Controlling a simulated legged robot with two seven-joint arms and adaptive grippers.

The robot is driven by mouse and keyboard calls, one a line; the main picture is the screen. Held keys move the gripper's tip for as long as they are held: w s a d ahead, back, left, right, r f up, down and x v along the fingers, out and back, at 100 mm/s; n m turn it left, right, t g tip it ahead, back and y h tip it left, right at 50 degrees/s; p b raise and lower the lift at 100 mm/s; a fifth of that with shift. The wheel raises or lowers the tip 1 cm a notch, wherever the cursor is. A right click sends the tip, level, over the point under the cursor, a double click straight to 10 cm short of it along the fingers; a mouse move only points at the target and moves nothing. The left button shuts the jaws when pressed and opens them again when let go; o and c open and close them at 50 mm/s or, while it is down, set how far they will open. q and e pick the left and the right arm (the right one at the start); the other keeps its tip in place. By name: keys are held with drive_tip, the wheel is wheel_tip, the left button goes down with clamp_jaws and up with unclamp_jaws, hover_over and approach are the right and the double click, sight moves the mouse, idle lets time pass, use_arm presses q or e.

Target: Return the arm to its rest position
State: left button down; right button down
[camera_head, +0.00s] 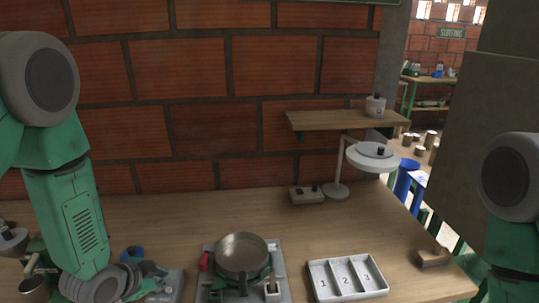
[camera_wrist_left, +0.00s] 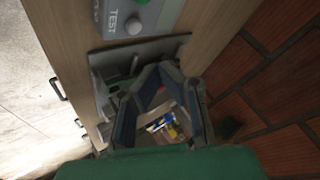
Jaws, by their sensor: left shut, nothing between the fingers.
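My left arm (camera_head: 68,200) comes in from the left and reaches down to the left part of the worktable. Its grey wrist and left gripper (camera_head: 132,280) are low over the table, left of the pan. In the left wrist view the two fingers of the left gripper (camera_wrist_left: 162,72) come together at their tips with nothing between them. Small coloured items show through the gap behind the fingers, too blurred to name. My right arm (camera_head: 512,240) stands at the right edge. Its gripper is outside the picture.
A metal pan (camera_head: 242,254) sits on a grey unit beside the left arm. A white tray numbered 1, 2, 3 (camera_head: 318,279) lies to its right. A panel marked TEST (camera_wrist_left: 140,12) is near the left gripper. A brick wall (camera_head: 180,70) closes the back.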

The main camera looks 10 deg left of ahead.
use_arm(q)
drive_tip(key=s+d+f+n+g, duration=0.1)
drive_tip(key=s+f+n+g, duration=0.25)
drive_tip(key=s, duration=0.65)
drive_tip(key=s+d+f+n+g+y, duration=0.15)
drive_tip(key=s+f+n, duration=0.25)
drive_tip(key=s, duration=0.7)
drive_tip(key=s+f+n+g, duration=0.3)
drive_tip(key=s+f+g, duration=0.1)
drive_tip(key=s, duration=0.6)
wheel_tip(320, 180, down, 10)
drive_tip(key=w+t+b, duration=0.1)
drive_tip(key=w+b, duration=0.1)
drive_tip(key=b, duration=0.8)
drive_tip(key=shift+w+d+m+b, duration=0.3)
drive_tip(key=shift+d+m+b, duration=0.05)
drive_tip(key=shift+d+b, duration=0.1)
drive_tip(key=shift+r, duration=0.1)
